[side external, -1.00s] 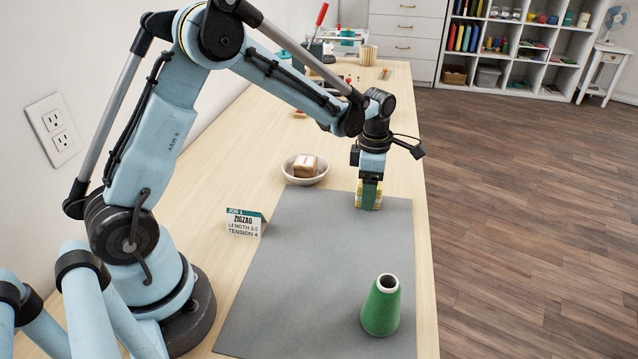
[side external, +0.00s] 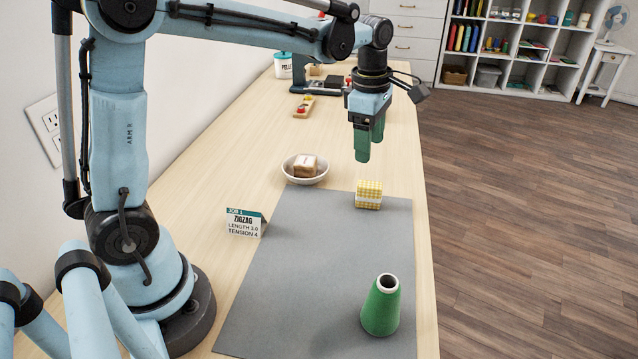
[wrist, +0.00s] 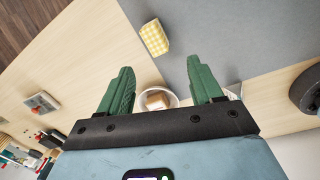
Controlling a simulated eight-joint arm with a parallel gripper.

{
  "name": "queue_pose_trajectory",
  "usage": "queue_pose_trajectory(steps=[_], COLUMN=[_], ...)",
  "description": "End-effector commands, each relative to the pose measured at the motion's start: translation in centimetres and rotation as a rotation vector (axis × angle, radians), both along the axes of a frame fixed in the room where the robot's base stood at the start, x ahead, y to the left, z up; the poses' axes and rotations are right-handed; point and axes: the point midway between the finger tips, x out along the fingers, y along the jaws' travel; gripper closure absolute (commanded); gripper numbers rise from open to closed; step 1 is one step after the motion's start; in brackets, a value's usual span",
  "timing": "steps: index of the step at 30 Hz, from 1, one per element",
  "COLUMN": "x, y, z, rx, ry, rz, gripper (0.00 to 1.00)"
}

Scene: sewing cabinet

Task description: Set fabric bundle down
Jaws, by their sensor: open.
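The fabric bundle (side external: 368,195) is a small yellow-and-white checked block. It rests on the far right part of the grey mat (side external: 300,290), near the mat's far edge. It also shows near the top of the wrist view (wrist: 153,38). My gripper (side external: 370,158), with green fingers, is open and empty above the bundle, apart from it. In the wrist view its two fingers (wrist: 165,82) are spread wide with nothing held between them.
A green thread cone (side external: 381,305) stands on the mat's near right part. A white bowl (side external: 289,172) holds a tan-and-white block (side external: 305,166) beyond the mat. A job card (side external: 244,223) stands at the mat's left edge. Wooden table surface (side external: 225,140) beyond is mostly clear.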

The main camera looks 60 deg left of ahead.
Motion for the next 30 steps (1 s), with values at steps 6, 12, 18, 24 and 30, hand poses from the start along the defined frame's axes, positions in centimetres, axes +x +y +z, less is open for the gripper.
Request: queue_pose_trajectory(steps=[6,12,18,24,30], x=[-4.4,-8.3,-11.8,-13.7,-14.1], y=[-1.0,-1.7,-2.3,-2.6,-2.7], z=[1.8,1.9,0.7,-0.6,-1.0], rx=[0.092,0.252,0.470,0.651,0.711], ry=[-0.143,-0.255,-0.322,-0.334,-0.330], rz=[-0.559,-1.077,-1.554,-1.861,-1.954], gripper=[0.35,0.35,0.35,0.35,0.35])
